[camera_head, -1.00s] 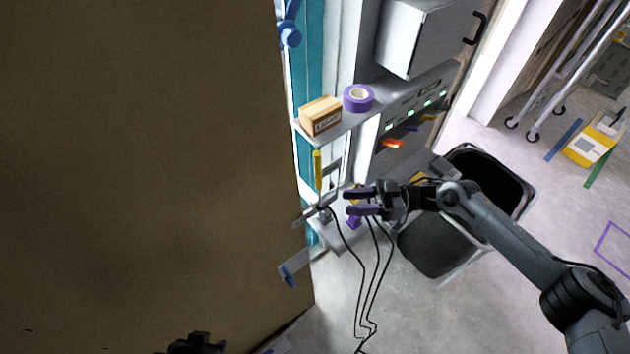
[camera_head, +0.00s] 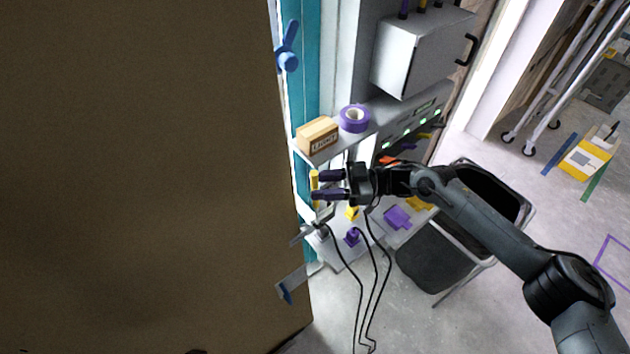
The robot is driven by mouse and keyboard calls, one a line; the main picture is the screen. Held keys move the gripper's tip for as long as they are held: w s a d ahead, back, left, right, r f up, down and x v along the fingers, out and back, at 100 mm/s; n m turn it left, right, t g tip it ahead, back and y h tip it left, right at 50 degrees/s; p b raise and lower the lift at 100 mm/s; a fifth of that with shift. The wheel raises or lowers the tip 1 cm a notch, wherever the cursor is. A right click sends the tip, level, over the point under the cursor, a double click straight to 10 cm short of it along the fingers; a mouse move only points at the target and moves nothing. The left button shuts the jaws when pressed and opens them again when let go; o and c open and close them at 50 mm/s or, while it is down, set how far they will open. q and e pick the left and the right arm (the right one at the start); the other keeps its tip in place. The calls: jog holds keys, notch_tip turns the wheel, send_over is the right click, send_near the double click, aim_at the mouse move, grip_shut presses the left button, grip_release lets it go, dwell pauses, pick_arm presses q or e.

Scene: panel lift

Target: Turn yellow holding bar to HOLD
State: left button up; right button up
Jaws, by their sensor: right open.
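The yellow holding bar (camera_head: 314,181) stands upright beside the right edge of the large brown panel (camera_head: 150,180), below a small shelf. My right gripper (camera_head: 318,186) comes in from the right with its two dark purple fingers open, pointing left. Its fingertips are at the yellow bar and overlap it in the picture; I cannot tell whether they touch it. The fingers and their shadowed gap hide part of the bar. No HOLD label is readable. My left gripper does not show.
A labelled box (camera_head: 317,135) and a purple tape roll (camera_head: 354,118) sit on the shelf just above my right gripper. Black cables (camera_head: 372,290) hang below it. A black bin (camera_head: 430,262) stands under my right arm. A blue handle (camera_head: 288,58) is on the teal post.

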jog(key=shift+a, duration=0.85)
grip_shut()
